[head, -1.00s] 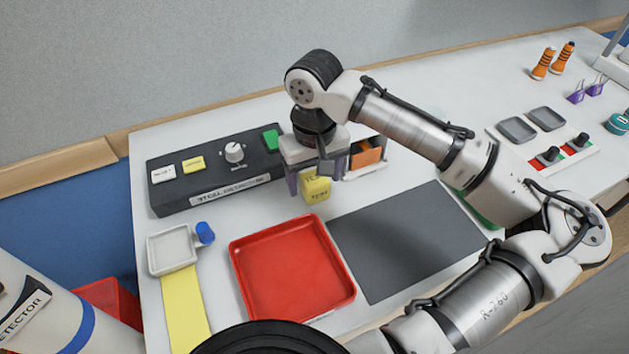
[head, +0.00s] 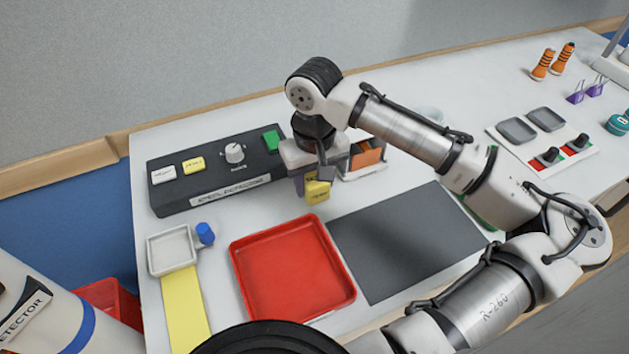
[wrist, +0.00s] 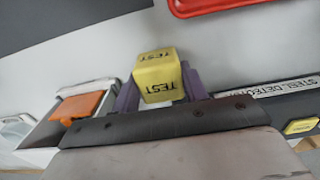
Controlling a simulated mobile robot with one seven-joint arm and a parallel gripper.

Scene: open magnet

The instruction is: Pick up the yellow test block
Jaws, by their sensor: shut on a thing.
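The yellow test block (head: 316,191) is a small cube with dark lettering. In the wrist view the block (wrist: 157,76) shows "TEST" on two faces and sits between the purple fingers. My gripper (head: 313,184) is shut on it, pointing down just in front of the dark detector box. In the wrist view my gripper (wrist: 160,88) has one finger on each side of the block. Whether the block touches the table is hard to tell.
The steel detector box (head: 215,170) is close on the left. A holder with an orange card (head: 367,155) is close on the right. A red tray (head: 290,268) and a dark grey mat (head: 405,240) lie in front. A small grey tray (head: 172,250) stands at the left.

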